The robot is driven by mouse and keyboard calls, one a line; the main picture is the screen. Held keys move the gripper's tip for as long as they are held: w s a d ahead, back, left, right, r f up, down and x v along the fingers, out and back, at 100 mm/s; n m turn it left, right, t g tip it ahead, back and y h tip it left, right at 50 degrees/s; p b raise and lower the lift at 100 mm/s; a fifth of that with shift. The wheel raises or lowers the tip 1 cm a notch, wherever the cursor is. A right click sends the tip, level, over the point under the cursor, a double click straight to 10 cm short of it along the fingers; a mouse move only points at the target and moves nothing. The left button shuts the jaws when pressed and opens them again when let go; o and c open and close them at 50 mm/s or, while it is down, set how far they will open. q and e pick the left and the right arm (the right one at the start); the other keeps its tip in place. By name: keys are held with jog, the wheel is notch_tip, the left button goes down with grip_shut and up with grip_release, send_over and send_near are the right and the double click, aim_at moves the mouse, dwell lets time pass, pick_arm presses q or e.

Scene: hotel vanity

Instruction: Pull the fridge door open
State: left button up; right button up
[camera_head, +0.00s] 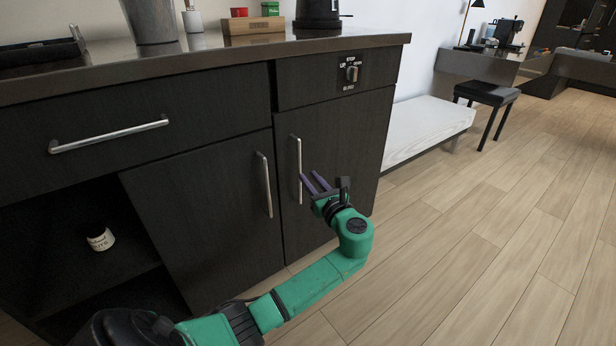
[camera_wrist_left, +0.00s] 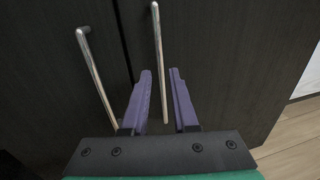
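The dark cabinet front has two tall doors side by side. The right door (camera_head: 345,135), under the control panel, has a vertical metal bar handle (camera_head: 297,150); which door is the fridge is not labelled. My left gripper (camera_head: 308,175) is at the lower half of this handle, its purple fingers pointing at the door. The fingers are open. In the left wrist view, the handle (camera_wrist_left: 158,60) runs down between the two fingers (camera_wrist_left: 160,72), with gaps to both sides; I cannot tell how deep it sits between them. The door looks shut. My right gripper is not in view.
The neighbouring door (camera_head: 205,215) has its own vertical handle (camera_head: 265,185), just left of my gripper. The counter (camera_head: 220,55) overhangs above. Clear wooden floor (camera_head: 480,240) lies right.

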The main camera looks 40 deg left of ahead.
aim_at(300, 167)
pick_arm(q)
jog(key=b+x, duration=0.2)
jog(key=x, duration=0.5)
jog(key=shift+f, duration=0.1)
jog(key=shift+w+a, duration=0.15)
jog(key=shift+a, duration=0.1)
grip_shut()
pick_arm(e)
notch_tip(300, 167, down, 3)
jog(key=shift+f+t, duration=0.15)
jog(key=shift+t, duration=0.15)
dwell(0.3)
